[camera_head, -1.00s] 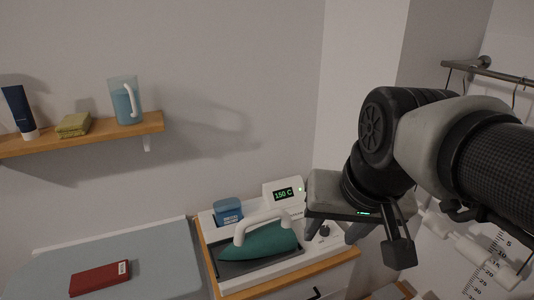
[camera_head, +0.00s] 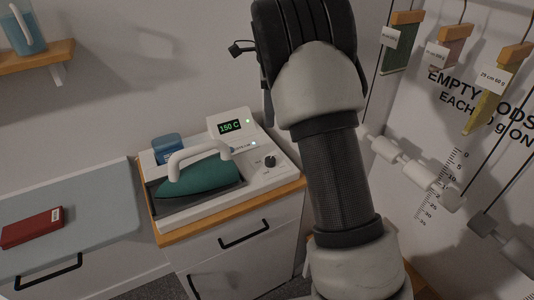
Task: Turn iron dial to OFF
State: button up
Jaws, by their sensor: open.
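The green iron (camera_head: 203,179) with a white handle rests in its white station (camera_head: 223,199) on a wooden-topped cabinet. The station's display (camera_head: 230,126) reads 150 C, with small lights beside it. The black iron dial (camera_head: 270,161) is on the station's right side, fully in view; its setting is too small to read. My arm rises to the right of the station, apart from it.
An ironing board (camera_head: 98,210) with a red box (camera_head: 32,228) lies to the left. A wooden shelf (camera_head: 38,58) with a jug (camera_head: 22,30) is above it. Hanging tags (camera_head: 453,45) and a rail are at the right. Cabinet drawers with black handles (camera_head: 244,233) stand below the station.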

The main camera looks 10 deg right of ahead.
aim_at(269, 159)
notch_tip(269, 159, down, 17)
jog(key=shift+f+b, duration=0.1)
jog(key=shift+b, duration=0.35)
jog(key=c, duration=1.1)
jog(key=shift+o, duration=0.2)
